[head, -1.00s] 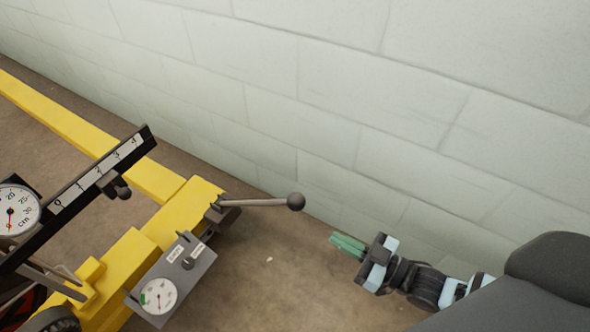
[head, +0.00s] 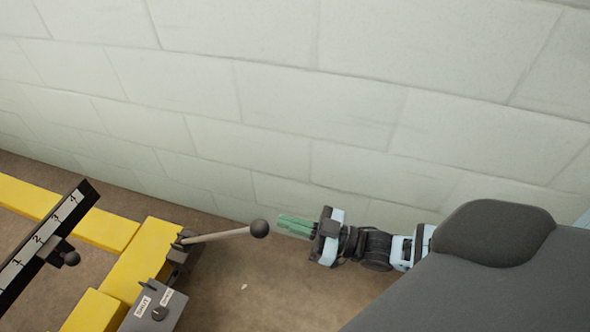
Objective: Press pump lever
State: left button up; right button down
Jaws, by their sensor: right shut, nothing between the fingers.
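The pump lever (head: 216,235) is a thin grey rod with a dark ball knob (head: 260,228) at its right end. It juts out to the right, nearly level in the picture, from a dark pivot on the yellow frame (head: 150,260). My right gripper (head: 282,224) has green fingers, shut and empty. Its fingertips point left and appear just right of the knob in the head view; I cannot tell whether they touch it. My left gripper is not in view.
A grey control box (head: 152,312) with a small knob and labels sits below the lever. A black numbered scale (head: 45,240) slants at the left. A pale block wall (head: 270,130) stands behind. Brown floor (head: 250,300) lies open below the lever.

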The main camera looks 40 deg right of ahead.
aim_at(267, 228)
jog(key=x, duration=0.6)
jog(key=shift+w+a+b, duration=0.15)
jog(key=shift+w+b, duration=0.2)
jog(key=shift+b, duration=0.05)
notch_tip(267, 228, down, 2)
jog(key=shift+s+f+b, duration=0.1)
jog(key=shift+f+b, duration=0.1)
jog(key=shift+b, duration=0.3)
jog(key=shift+s+f, duration=0.1)
jog(key=shift+f, duration=0.6)
jog(key=shift+d, duration=0.25)
jog(key=shift+b, duration=0.3)
